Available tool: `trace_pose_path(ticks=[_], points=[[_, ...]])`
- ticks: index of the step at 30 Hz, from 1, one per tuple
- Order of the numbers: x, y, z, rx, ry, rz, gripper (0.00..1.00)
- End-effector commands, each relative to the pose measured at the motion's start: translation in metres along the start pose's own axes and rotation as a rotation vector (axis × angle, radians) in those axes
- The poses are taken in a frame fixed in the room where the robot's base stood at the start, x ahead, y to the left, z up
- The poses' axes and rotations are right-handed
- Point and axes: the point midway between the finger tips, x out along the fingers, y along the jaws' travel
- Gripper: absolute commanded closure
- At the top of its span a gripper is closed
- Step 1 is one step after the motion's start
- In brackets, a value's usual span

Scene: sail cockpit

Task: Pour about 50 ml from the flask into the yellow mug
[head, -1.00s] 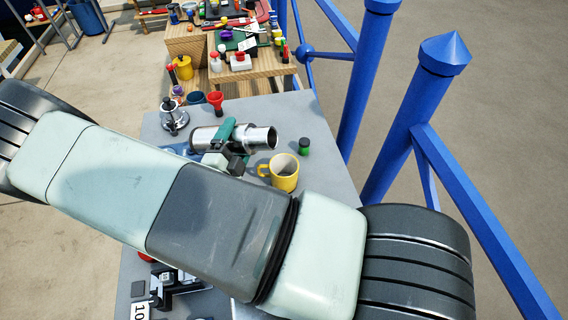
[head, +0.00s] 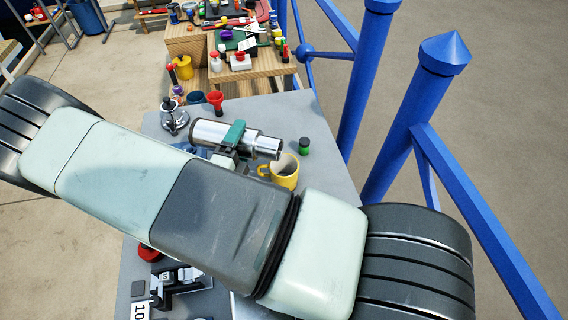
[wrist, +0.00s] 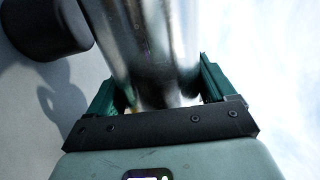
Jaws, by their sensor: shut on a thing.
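The flask (head: 209,132) is a shiny steel cylinder with a narrower neck at its right end. In the head view it lies nearly on its side with its mouth end tipped down to the right, over the yellow mug (head: 285,174). The mug stands upright on the grey table, its handle to the left. My gripper (head: 235,140) is shut around the flask's body; in the wrist view its green fingers (wrist: 158,88) flank the steel flask (wrist: 155,40). I cannot see any liquid stream or the level in the mug. My arm hides part of the table in front.
A green-capped jar (head: 304,146) stands just right of the flask's mouth. A red funnel-like piece (head: 216,100) and a glass and metal pot (head: 173,117) stand behind. Blue rails (head: 400,135) rise along the table's right side.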

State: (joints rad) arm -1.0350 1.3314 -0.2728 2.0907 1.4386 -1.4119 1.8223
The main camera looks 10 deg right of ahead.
Motion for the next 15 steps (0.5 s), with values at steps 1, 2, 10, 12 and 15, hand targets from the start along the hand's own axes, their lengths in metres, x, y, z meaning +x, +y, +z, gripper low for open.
trace_pose_path(ticks=[1, 2, 10, 12, 15], points=[[0.0004, -0.0015, -0.0002, 0.007, 0.001, -0.002, 0.66], [0.0004, -0.0018, -0.0002, 0.011, 0.001, -0.002, 0.66], [0.0006, -0.0052, -0.0011, 0.046, 0.004, -0.002, 0.66], [0.0007, -0.0060, -0.0014, 0.054, 0.004, -0.002, 0.66], [0.0008, -0.0073, -0.0017, 0.068, 0.005, -0.002, 0.66]])
